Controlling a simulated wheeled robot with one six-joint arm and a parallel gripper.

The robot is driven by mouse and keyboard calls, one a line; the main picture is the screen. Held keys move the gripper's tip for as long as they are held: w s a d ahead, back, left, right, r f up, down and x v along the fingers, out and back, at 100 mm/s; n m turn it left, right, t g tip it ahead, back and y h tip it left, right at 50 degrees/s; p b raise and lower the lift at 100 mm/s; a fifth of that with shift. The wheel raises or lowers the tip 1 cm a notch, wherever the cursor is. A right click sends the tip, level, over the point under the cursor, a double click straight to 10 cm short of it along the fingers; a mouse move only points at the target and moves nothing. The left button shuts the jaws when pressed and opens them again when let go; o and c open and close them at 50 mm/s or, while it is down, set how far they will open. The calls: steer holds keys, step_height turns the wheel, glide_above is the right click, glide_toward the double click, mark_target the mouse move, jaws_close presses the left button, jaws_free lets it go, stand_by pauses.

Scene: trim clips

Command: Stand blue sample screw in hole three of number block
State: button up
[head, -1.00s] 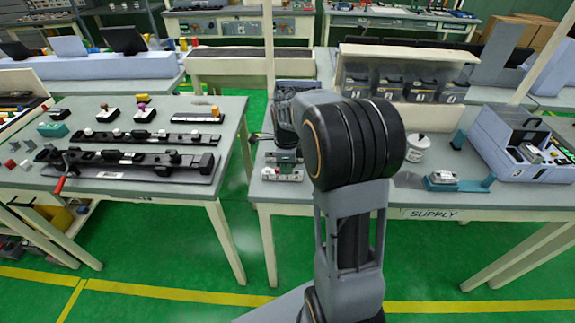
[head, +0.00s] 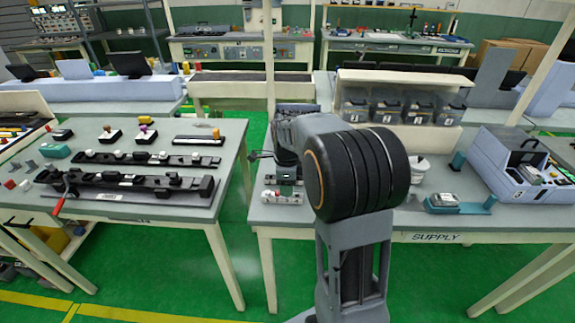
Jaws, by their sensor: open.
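My forearm reaches away over the left end of the supply table (head: 400,226). My gripper (head: 262,154) shows only as a small dark shape beside the far end of the arm; it looks open, and I see nothing held in it. A small grey block with red and white bits (head: 282,197) lies on the table's front left corner, below and nearer than the gripper. I cannot tell whether it is the number block, and no numbers are readable. I cannot make out a blue screw; my arm hides part of the table.
A teal fixture (head: 458,203) and a blue-grey case (head: 520,168) stand on the right of the supply table. Grey bins (head: 402,108) stand behind. The left table (head: 140,208) holds black rails (head: 130,182) and small pieces. A green floor gap separates the tables.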

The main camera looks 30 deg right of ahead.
step_height(320, 180, up, 12)
stand_by(0.4)
steer(key=shift+f, duration=0.1)
stand_by(0.3)
